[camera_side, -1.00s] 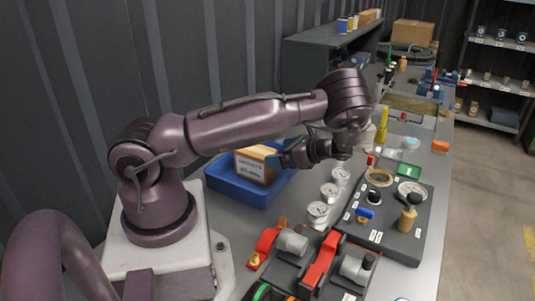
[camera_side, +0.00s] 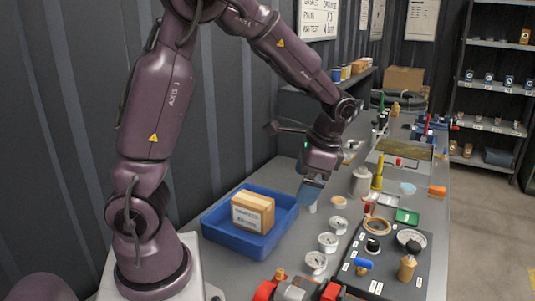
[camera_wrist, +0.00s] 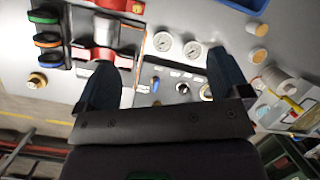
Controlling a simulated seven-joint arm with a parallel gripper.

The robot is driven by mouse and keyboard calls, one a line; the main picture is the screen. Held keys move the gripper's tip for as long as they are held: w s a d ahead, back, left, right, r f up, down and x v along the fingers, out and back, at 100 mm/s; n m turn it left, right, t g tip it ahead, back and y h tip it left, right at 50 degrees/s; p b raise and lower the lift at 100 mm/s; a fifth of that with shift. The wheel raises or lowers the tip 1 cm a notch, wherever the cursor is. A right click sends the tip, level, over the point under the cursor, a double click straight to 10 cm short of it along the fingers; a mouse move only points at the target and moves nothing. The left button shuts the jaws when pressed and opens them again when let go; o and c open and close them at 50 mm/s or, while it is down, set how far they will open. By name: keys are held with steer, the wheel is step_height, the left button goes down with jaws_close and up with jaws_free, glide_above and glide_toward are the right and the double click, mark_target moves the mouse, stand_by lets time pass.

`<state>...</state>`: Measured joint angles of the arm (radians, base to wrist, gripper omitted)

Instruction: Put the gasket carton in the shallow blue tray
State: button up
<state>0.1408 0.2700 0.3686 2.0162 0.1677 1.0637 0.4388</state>
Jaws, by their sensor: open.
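The gasket carton (camera_side: 252,212) is a tan box with a white printed label. It sits inside the shallow blue tray (camera_side: 284,222) on the bench, in the side view. My gripper (camera_side: 309,192) is to the right of the tray and above the bench, apart from the carton. In the wrist view its two dark fingers (camera_wrist: 165,88) are spread wide with nothing between them. The wrist view shows only a blue corner (camera_wrist: 248,5) of the tray at the top edge; the carton is not in that view.
Several white gauges (camera_side: 328,242) lie right of the tray. A dark panel (camera_side: 385,270) with knobs and a gauge stands further right. Red clamp parts (camera_side: 268,289) are at the front.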

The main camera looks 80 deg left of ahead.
steer(key=s+d+r+n+t+h, duration=0.2)
steer(key=s+d+r+n+t, duration=0.1)
steer(key=s+d+r+t, duration=0.5)
step_height(320, 180, up, 3)
steer(key=s+d, duration=0.1)
steer(key=s, duration=0.1)
steer(key=shift+s+d+n, duration=0.3)
steer(key=shift+s+d, duration=0.05)
steer(key=shift+s, duration=0.05)
